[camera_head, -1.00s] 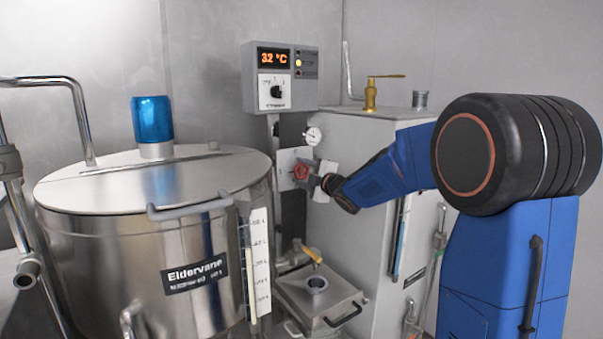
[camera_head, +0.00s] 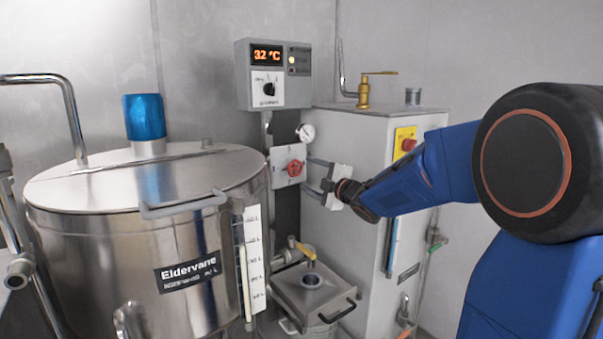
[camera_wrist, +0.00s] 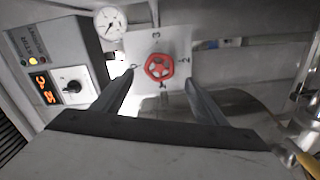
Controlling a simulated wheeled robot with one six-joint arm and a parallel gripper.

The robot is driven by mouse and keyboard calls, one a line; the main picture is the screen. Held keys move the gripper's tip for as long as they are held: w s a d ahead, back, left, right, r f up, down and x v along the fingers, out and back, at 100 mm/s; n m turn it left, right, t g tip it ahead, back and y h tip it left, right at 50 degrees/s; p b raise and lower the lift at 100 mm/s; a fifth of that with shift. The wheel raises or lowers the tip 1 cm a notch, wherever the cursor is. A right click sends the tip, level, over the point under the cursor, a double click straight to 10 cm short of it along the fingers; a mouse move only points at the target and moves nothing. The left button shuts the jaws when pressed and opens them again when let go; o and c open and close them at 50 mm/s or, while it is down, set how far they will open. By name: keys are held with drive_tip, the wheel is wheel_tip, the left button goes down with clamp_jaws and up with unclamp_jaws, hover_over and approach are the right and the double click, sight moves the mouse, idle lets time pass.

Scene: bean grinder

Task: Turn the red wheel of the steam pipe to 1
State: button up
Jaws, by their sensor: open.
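The red wheel (camera_head: 295,167) sits on a pale square plate (camera_head: 279,175) under a small round gauge. In the wrist view the wheel (camera_wrist: 158,67) is centred beyond my fingers, with marks 0, 2 and 3 readable around it on the plate (camera_wrist: 176,42). A small mark at the wheel's lower edge is hard to read, and I cannot tell which number the wheel points to. My gripper (camera_head: 311,176) is open and empty, just right of the wheel in the head view. Its two fingers (camera_wrist: 160,77) are spread on either side of the wheel's line, apart from it.
A control box (camera_head: 273,75) reading 32 °C is above the wheel, with the gauge (camera_head: 306,133) between. A large steel kettle (camera_head: 140,240) stands left. A grey cabinet (camera_head: 350,135) with a yellow-backed red button (camera_head: 406,143) stands behind my arm. A grinder tray (camera_head: 315,292) is below.

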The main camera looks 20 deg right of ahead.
drive_tip(key=v, duration=0.8)
drive_tip(key=shift+s, duration=0.25)
drive_tip(key=shift+d, duration=0.1)
drive_tip(key=s+d+f+m+g+h, duration=0.2)
drive_tip(key=s+f+m+g+h, duration=0.15)
drive_tip(key=s+m, duration=0.4)
drive_tip(key=s+d+f+m+g+h, duration=0.2)
drive_tip(key=s+f+m+h, duration=0.3)
drive_tip(key=s, duration=0.3)
drive_tip(key=s+a+f+m+g+y, duration=0.1)
drive_tip(key=s+a+f+m+g, duration=0.1)
drive_tip(key=s, duration=0.5)
drive_tip(key=s+a+f+m+g+y, duration=0.1)
drive_tip(key=s+a+f+m+g, duration=0.1)
drive_tip(key=s, duration=0.6)
drive_tip(key=s+a+f+m+g+y, duration=0.1)
drive_tip(key=s+a+f+m+g, duration=0.1)
drive_tip(key=s+f, duration=0.4)
drive_tip(key=shift+s+a+g, duration=0.45)
drive_tip(key=shift+s+a, duration=0.3)
drive_tip(key=shift+a, duration=0.3)
